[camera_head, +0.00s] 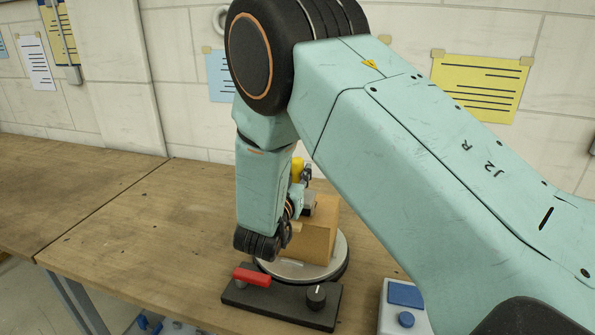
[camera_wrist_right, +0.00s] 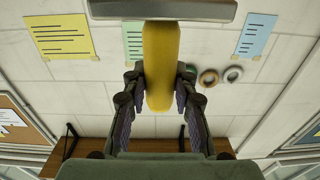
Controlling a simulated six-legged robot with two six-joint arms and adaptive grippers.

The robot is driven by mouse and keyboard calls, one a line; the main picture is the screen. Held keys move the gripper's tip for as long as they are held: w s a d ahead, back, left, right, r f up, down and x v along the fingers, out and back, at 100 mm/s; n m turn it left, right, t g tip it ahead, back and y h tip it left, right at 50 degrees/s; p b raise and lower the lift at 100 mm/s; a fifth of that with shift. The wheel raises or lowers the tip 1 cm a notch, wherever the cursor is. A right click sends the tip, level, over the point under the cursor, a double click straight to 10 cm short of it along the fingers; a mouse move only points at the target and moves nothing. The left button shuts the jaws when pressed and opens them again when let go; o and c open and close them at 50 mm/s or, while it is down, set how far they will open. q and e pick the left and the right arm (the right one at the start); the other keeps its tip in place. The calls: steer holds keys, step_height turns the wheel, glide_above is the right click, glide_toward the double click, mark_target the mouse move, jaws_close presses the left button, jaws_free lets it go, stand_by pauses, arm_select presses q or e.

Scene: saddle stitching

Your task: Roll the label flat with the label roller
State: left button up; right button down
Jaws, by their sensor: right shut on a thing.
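My right gripper (camera_wrist_right: 160,84) is shut on the yellow handle of the label roller (camera_wrist_right: 161,50) in the right wrist view, with a finger on each side. A grey bar crosses the far end of the handle. In the head view, the yellow handle (camera_head: 298,168) shows just past my right forearm, above a brown box (camera_head: 317,232). My arm hides most of the gripper there and part of the box. I cannot tell whether the roller touches the box. I cannot make out the label. My left gripper is not in view.
The box stands on a round grey turntable (camera_head: 296,270). In front of it is a black control base (camera_head: 281,302) with a red lever (camera_head: 252,277) and a dark knob (camera_head: 316,297). A blue-buttoned box (camera_head: 404,305) is at right. The wooden table (camera_head: 120,235) is clear at left.

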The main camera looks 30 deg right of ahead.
steer(key=shift+r, duration=0.15)
steer(key=shift+r+p, duration=3.2)
steer(key=shift+r, duration=0.85)
steer(key=shift+f, duration=0.1)
steer(key=shift+f, duration=0.15)
